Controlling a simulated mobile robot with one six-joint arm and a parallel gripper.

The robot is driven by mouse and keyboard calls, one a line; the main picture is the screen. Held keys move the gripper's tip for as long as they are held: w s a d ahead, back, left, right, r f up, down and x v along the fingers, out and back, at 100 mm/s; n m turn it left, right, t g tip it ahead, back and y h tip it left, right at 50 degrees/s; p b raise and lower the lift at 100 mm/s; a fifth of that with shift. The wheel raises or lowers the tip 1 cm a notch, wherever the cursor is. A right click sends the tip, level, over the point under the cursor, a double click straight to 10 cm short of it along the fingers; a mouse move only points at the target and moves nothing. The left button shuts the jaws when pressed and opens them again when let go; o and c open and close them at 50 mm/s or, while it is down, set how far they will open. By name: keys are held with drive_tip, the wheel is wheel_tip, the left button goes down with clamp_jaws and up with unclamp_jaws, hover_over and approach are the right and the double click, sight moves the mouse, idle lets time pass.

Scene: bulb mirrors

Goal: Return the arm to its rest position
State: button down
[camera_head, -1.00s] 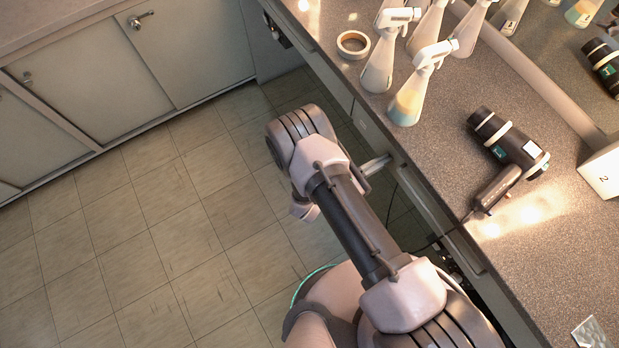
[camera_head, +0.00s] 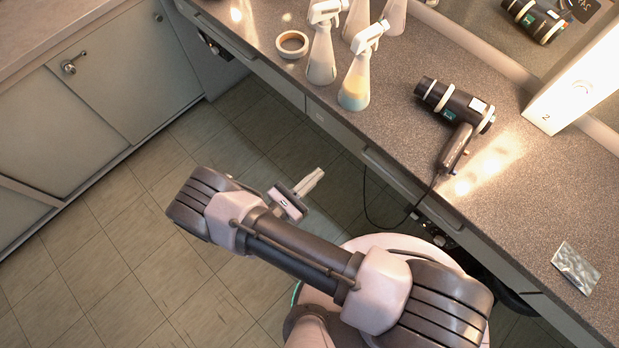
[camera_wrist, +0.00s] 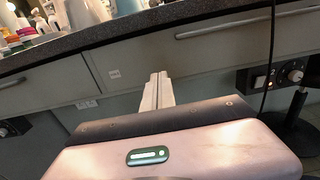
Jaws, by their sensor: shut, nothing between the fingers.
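My gripper (camera_head: 314,180) is over the tiled floor in the head view, in front of the counter and below its top. Its fingers are together and empty, and they point up and to the right toward the counter's front. In the wrist view the shut fingers (camera_wrist: 158,90) point at the drawer fronts under the counter edge. My arm reaches left from my base, bent at the elbow, and touches nothing that I can see.
The counter (camera_head: 520,200) runs along the right. A black cord (camera_head: 367,205) hangs near the drawers. Cabinets (camera_head: 120,90) stand at left; the floor between is clear.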

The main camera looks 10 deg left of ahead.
drive_tip(key=d+r+m+g, duration=0.5)
drive_tip(key=r+m+g, duration=0.2)
drive_tip(key=r+m, duration=0.3)
drive_tip(key=d+r+m+g, duration=0.5)
drive_tip(key=r+m+g, duration=0.25)
drive_tip(key=r, duration=0.45)
drive_tip(key=s+d+r+m+t+y, duration=0.2)
drive_tip(key=s+r+m+y, duration=0.2)
drive_tip(key=r+m+y, duration=0.2)
drive_tip(key=s+d+r+m+t+y, duration=0.3)
drive_tip(key=r+m+y, duration=0.3)
drive_tip(key=r+m, duration=0.4)
drive_tip(key=shift+v, duration=1.2)
drive_tip(key=shift+w+a+r+t, duration=0.1)
drive_tip(key=shift+a+t, duration=0.1)
drive_tip(key=shift+t, duration=0.05)
